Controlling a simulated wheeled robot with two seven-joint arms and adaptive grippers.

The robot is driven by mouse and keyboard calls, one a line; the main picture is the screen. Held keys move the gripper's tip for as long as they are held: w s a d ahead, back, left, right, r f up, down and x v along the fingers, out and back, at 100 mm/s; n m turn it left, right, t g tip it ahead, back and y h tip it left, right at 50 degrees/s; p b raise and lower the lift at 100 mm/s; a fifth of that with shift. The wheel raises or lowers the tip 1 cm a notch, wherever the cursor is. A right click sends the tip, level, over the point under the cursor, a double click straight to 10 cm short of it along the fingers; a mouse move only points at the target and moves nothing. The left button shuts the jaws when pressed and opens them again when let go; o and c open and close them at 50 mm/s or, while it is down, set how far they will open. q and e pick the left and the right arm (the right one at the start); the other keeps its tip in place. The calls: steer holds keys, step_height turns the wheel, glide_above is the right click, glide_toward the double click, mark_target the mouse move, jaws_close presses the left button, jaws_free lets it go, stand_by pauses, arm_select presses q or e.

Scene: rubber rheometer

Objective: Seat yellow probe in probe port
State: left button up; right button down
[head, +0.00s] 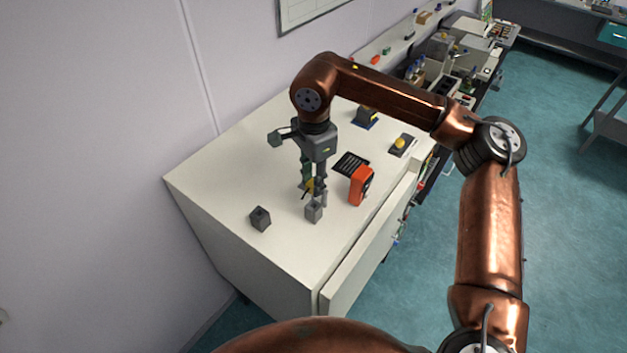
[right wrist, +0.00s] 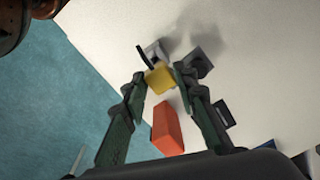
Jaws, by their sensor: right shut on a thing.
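The yellow probe (head: 310,186) is between the fingers of my right gripper (head: 315,190), above the worktop. The right wrist view shows the yellow probe (right wrist: 158,77) between the tips of the right gripper (right wrist: 158,80), with a dark thin part beside it. A light grey block (head: 313,212) with a dark opening stands just below the gripper; it also shows in the wrist view (right wrist: 154,50). A darker grey block (head: 260,219) with a dark top opening stands to its left. I cannot tell which block is the probe port, or whether the probe touches one. My left gripper is not in view.
An orange instrument (head: 358,187) stands close right of the gripper. A black flat panel (head: 350,163) lies behind it. A yellow button on a grey base (head: 400,144) is farther right. The white worktop (head: 225,180) is clear at left.

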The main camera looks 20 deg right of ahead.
steer(key=shift+s, duration=0.1)
steer(key=shift+f, duration=0.25)
steer(key=shift+f+b, duration=0.4)
steer(key=shift+b, duration=0.05)
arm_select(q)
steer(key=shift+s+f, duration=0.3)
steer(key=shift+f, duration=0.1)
arm_select(e)
steer(key=shift+r, duration=0.1)
steer(key=shift+r, duration=0.1)
steer(key=shift+r+p, duration=0.3)
steer(key=shift+r, duration=0.05)
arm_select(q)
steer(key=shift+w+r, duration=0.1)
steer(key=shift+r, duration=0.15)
